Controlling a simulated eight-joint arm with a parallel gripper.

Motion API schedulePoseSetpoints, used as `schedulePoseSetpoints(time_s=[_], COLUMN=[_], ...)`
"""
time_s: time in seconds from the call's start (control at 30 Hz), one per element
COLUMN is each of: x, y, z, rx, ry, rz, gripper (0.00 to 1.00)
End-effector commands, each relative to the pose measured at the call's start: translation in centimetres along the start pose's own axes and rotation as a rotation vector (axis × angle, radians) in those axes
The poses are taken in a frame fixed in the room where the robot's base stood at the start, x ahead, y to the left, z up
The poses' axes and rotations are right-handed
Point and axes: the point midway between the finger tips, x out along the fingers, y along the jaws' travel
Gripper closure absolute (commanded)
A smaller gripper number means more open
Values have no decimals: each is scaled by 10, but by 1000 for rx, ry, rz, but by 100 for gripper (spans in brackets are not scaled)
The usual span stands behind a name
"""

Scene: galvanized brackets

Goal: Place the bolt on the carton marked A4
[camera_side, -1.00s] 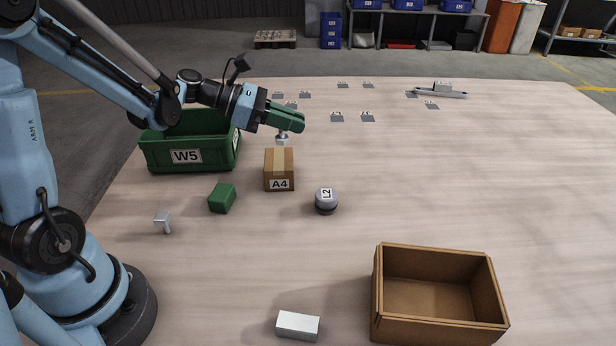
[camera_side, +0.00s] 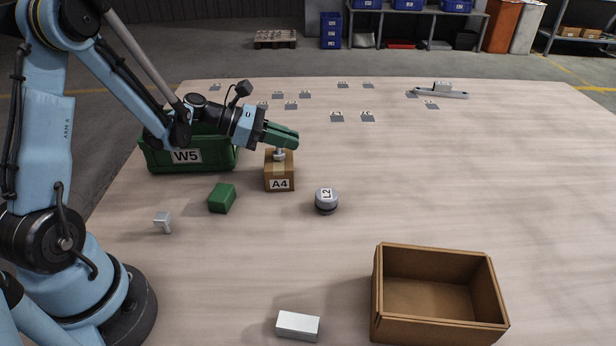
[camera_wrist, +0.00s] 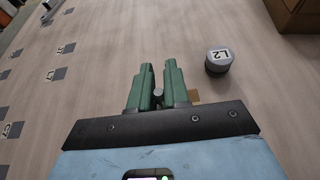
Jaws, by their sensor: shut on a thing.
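The carton marked A4 (camera_side: 280,180) is a small brown box with a tape strip, standing upright on the table in the side view. My gripper (camera_side: 290,138), with green fingers, is just above it and shut on the silvery bolt (camera_side: 279,154). The bolt hangs below the fingers at the carton's top; I cannot tell whether it touches. In the wrist view the fingers (camera_wrist: 159,75) hold the bolt (camera_wrist: 158,95) between them, and only a brown corner of the carton (camera_wrist: 193,96) shows beside them, the rest hidden.
The green bin W5 (camera_side: 188,158) stands just left of the carton. A green block (camera_side: 222,198), a grey knob L2 (camera_side: 326,200), a metal bracket (camera_side: 163,222) and a white block (camera_side: 298,325) lie nearby. An open brown box (camera_side: 438,300) is at front right. The table's right side is largely clear.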

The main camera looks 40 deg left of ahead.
Motion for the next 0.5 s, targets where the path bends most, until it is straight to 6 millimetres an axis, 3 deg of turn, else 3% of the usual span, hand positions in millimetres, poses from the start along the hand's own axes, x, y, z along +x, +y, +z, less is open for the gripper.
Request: schedulePoseSetpoints(time_s=[0.2, 0.23, 0.37, 0.4, 0.5], x=[1, 1, 1, 1, 1], y=[0, 0, 0, 0, 0], z=[-2, -3, -3, -2, -2], rx=[0, 0, 0, 0, 0], ry=[0, 0, 0, 0, 0], rz=[0, 0, 0, 0, 0], gripper=[100, 83, 63, 59, 59])
